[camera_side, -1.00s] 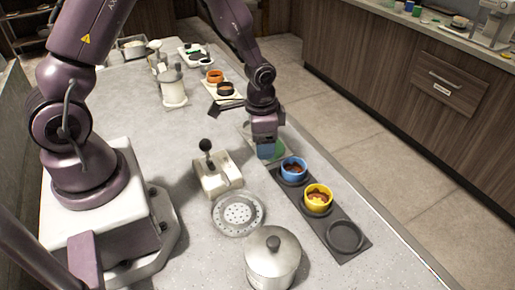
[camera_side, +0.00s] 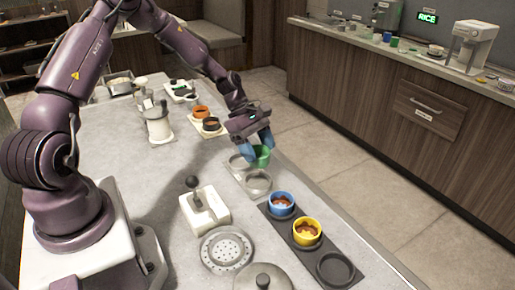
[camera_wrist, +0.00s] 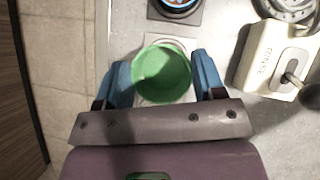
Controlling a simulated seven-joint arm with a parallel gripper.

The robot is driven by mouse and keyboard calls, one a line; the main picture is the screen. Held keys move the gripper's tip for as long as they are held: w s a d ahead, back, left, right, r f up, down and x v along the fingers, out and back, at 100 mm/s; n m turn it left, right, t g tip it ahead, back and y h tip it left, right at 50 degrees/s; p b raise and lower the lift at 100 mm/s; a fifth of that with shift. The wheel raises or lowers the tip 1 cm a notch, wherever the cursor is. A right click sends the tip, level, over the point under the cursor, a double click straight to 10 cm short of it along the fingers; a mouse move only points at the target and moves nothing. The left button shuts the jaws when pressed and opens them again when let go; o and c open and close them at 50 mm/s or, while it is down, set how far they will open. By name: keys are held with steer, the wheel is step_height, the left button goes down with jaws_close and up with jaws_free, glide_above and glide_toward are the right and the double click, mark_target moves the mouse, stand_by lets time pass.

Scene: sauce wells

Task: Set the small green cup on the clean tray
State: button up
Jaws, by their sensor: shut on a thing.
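The small green cup (camera_side: 262,156) is between the blue fingers of my gripper (camera_side: 257,153), which is shut on it. In the wrist view the green cup (camera_wrist: 162,74) shows from above, with a finger on each side of my gripper (camera_wrist: 163,78). It looks empty and roughly upright. It appears to hang a little above a pale tray (camera_side: 245,184) with shallow round grey wells; the gap is hard to judge. The near well shows bare. I cannot tell whether this is the clean tray.
A dark tray (camera_side: 317,255) nearby holds a blue cup (camera_side: 282,204) and a yellow cup (camera_side: 307,233), both with sauce, and one empty well. A white lever unit marked RINSE (camera_side: 205,210) stands left. Orange (camera_side: 202,113) and black (camera_side: 211,125) cups stand farther back.

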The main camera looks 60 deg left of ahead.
steer(key=shift+f, duration=3.25)
steer(key=shift+f, duration=0.45)
steer(key=o, duration=1)
steer(key=shift+r, duration=4.05)
